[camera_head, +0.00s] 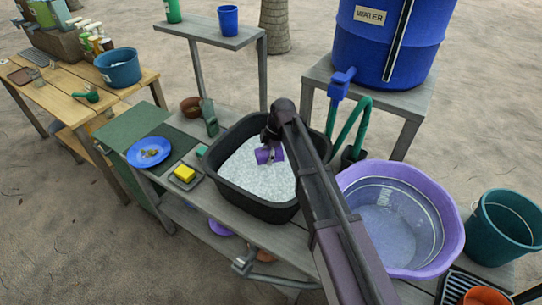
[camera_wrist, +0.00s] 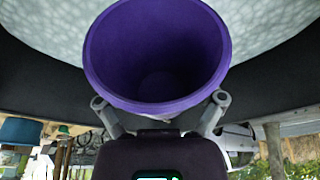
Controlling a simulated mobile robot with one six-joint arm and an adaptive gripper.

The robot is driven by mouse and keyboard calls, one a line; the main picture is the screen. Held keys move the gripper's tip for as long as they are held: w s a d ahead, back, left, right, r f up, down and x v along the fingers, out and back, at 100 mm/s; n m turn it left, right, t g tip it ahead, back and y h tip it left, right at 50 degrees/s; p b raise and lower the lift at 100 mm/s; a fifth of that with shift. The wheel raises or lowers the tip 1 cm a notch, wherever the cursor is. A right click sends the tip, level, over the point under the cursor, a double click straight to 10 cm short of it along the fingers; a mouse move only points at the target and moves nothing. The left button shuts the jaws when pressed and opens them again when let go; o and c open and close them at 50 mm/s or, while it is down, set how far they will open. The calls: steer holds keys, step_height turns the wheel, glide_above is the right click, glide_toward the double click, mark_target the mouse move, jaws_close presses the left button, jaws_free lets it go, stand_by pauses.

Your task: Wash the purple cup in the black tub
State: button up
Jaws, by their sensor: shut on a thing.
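The purple cup (camera_head: 269,155) is held over the black tub (camera_head: 283,212) in the head view, low above or at the pale foamy water (camera_head: 247,183). My arm hides part of the tub's right side. In the wrist view the purple cup (camera_wrist: 157,55) shows its open mouth and dark inside, with the foamy surface behind it. My gripper (camera_wrist: 160,112) is shut on the cup, one finger on each side of it. My gripper (camera_head: 270,140) is small and partly hidden in the head view. Whether the cup touches the water I cannot tell.
A purple basin (camera_head: 452,235) stands right of the tub, with a teal bucket (camera_head: 506,222) beyond it. Left of the tub are a yellow sponge (camera_head: 185,173) and a blue plate (camera_head: 149,152). A blue water barrel (camera_head: 362,45) with a tap stands behind.

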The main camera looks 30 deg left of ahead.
steer(key=shift+f+b, duration=4.5)
steer(key=shift+f, duration=0.3)
steer(key=shift+f+b, duration=0.6)
steer(key=shift+r, duration=0.15)
steer(key=shift+s, duration=0.1)
steer(key=shift+s+a, duration=0.35)
steer(key=shift+a, duration=0.15)
steer(key=shift+w+d, duration=0.15)
steer(key=shift+w+d, duration=0.7)
steer(key=shift+d, duration=0.15)
steer(key=shift+s+a, duration=0.1)
